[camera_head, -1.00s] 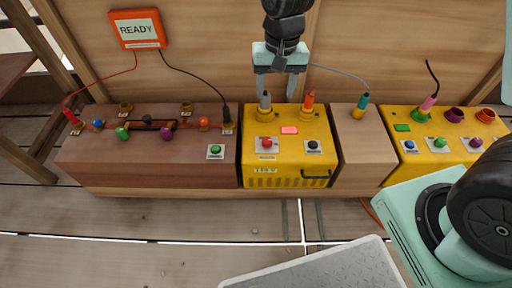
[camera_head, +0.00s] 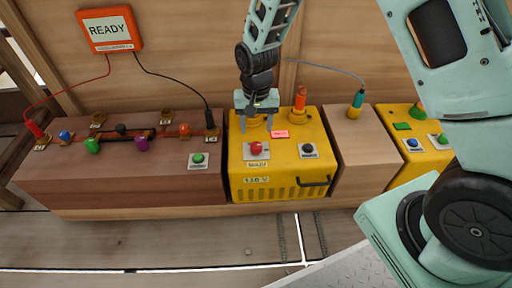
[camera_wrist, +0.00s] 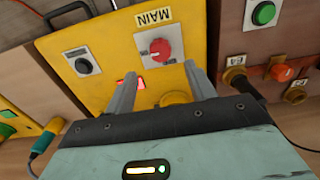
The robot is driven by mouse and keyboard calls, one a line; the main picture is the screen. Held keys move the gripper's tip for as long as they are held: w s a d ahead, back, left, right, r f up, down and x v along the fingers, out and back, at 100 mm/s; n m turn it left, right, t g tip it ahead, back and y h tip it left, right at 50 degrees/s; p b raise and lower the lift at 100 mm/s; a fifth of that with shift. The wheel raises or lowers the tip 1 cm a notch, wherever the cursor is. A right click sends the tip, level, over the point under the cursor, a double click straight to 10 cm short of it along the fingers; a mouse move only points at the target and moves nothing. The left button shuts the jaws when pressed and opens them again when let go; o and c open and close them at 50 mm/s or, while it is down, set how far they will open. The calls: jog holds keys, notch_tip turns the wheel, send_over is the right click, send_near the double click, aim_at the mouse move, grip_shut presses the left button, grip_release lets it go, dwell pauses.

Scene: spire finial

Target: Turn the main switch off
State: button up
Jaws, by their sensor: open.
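The main switch is a red rotary knob (camera_head: 257,147) on a light plate on top of the yellow box (camera_head: 290,178), with a MAIN label beside it. In the wrist view the knob (camera_wrist: 161,48) lies just beyond and between my fingertips, uncovered, with a pale mark on it. The small lettering around it is too small to read surely. My gripper (camera_head: 257,122) is open and empty, pointing down over the box, just behind the knob and apart from it. In the wrist view my gripper's fingers (camera_wrist: 160,74) are spread. A red lit indicator (camera_head: 280,134) is partly covered by a finger in the wrist view.
A black knob (camera_head: 308,150) sits right of the switch, with an orange-topped plug (camera_head: 300,98) behind it. A handle (camera_head: 313,182) is on the box's front. A brown block (camera_head: 120,165) with a green button (camera_head: 198,159) stands left. An orange READY display (camera_head: 110,30) hangs on the wall.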

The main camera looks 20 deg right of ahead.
aim_at(256, 145)
notch_tip(256, 145, down, 8)
jog(key=b, duration=0.3)
jog(key=shift+r, duration=0.2)
jog(key=shift+c, duration=0.3)
jog(key=c, duration=0.9)
